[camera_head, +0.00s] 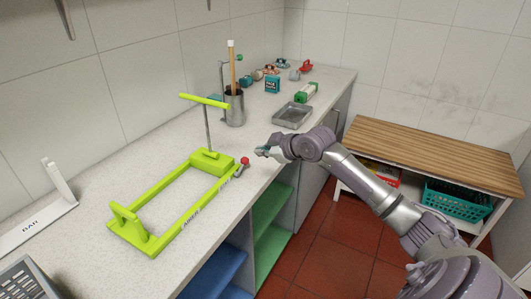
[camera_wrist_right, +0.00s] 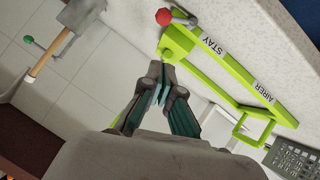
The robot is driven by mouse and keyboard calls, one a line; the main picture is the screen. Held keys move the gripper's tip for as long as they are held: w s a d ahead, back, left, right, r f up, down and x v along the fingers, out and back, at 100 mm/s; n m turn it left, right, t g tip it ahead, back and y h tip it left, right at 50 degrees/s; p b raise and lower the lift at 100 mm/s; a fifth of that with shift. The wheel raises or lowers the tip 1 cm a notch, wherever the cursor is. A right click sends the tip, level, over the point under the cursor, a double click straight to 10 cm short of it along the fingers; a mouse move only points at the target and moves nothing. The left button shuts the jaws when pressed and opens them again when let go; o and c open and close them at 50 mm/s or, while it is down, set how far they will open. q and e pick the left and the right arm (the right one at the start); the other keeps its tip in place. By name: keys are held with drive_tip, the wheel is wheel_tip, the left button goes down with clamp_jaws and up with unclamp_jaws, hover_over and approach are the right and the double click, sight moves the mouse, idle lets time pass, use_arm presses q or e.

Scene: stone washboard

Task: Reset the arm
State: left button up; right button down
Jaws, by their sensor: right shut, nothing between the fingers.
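My right arm comes in from the lower right of the head view and reaches over the counter edge. My right gripper (camera_head: 262,151) is shut and empty, beside the red knob (camera_head: 245,160) of a lime-green frame (camera_head: 188,214) and apart from it. In the right wrist view the gripper's fingertips (camera_wrist_right: 160,92) are together with nothing between them. The green frame (camera_wrist_right: 215,70), lettered "STAY" and "AIRER", and its red knob (camera_wrist_right: 164,16) show beyond them. My left gripper is in neither view.
The speckled counter (camera_head: 85,243) holds a metal tray (camera_head: 292,116), a metal cup (camera_head: 234,107) with a wooden-handled tool, a white stand (camera_head: 38,224) and a grey basket (camera_head: 28,280). A wood-topped table (camera_head: 440,154) stands right. Red floor (camera_head: 310,235) lies open between.

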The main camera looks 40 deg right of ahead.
drive_tip(key=s+d+f+m+g+h, duration=0.1)
drive_tip(key=s+d+f+m, duration=0.1)
drive_tip(key=f, duration=0.8)
drive_tip(key=s+d+f+m+g+h, duration=0.1)
drive_tip(key=s+f+m, duration=0.1)
drive_tip(key=f, duration=0.8)
drive_tip(key=s+a+f+m+g, duration=0.1)
drive_tip(key=s+a+f+g, duration=0.1)
drive_tip(key=s+f, duration=0.7)
drive_tip(key=s+a+f+g, duration=0.1)
drive_tip(key=s+f, duration=0.3)
drive_tip(key=f, duration=0.9)
drive_tip(key=s+a+f+g, duration=0.2)
drive_tip(key=s+a+f, duration=0.3)
drive_tip(key=s+f, duration=0.3)
drive_tip(key=s+a+f+g, duration=0.1)
drive_tip(key=s+a+f, duration=0.4)
drive_tip(key=s, duration=0.6)
drive_tip(key=s+a+f+g, duration=0.1)
drive_tip(key=s+a+f, duration=0.2)
drive_tip(key=s+a, duration=0.2)
drive_tip(key=s+a+f+g, duration=0.1)
drive_tip(key=s+a+f, duration=0.2)
drive_tip(key=s, duration=0.9)
drive_tip(key=shift+s+a+f+g, duration=0.25)
drive_tip(key=shift+s+a+g, duration=0.05)
drive_tip(key=shift+a, duration=0.65)
